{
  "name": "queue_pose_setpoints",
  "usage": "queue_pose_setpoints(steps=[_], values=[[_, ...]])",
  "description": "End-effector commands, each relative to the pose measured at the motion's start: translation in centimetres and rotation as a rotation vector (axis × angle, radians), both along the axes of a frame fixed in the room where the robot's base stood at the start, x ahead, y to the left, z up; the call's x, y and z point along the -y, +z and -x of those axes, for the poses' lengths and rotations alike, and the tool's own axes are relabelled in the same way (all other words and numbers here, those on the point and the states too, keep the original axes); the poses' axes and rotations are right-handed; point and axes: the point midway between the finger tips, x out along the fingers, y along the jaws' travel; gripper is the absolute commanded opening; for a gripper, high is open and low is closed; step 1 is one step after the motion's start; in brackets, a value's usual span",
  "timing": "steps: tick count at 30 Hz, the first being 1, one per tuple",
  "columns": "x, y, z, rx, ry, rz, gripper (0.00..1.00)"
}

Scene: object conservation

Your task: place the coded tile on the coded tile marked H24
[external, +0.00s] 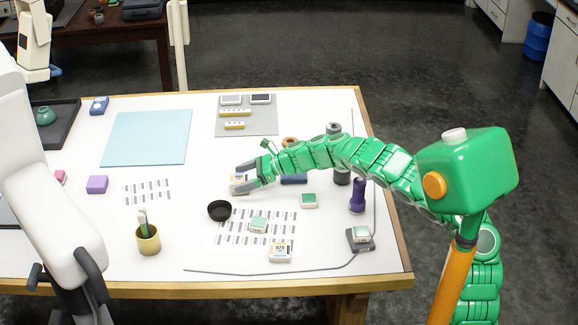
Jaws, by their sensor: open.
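My gripper (243,177), at the end of the green arm, points left over the white table, its dark fingers spread open. A small pale tile with printed marks (237,183) lies at or between the fingertips; contact cannot be told. Another printed white tile (279,252) lies at the front edge of the printed label sheet (222,242). A green-topped tile (258,223) sits on that sheet, and another (309,200) lies to its upper right. The codes, including H24, are too small to read.
A black round dish (219,210) and a yellow cup with pens (148,241) stand left of the sheet. A purple flashlight (357,197) stands upright at right, and a dark blue cylinder (294,180) lies below my arm. A light blue mat (147,138) is bare.

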Motion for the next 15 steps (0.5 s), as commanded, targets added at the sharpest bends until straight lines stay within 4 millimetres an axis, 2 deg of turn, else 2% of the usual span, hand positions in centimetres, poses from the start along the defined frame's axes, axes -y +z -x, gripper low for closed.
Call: queue_pose_setpoints(steps=[7,15], values=[[0.0,0.3,0.0,0.0,0.0,0.0,0.93],[2.1,1.1,0.0,0.001,-0.002,0.003,0.93]])
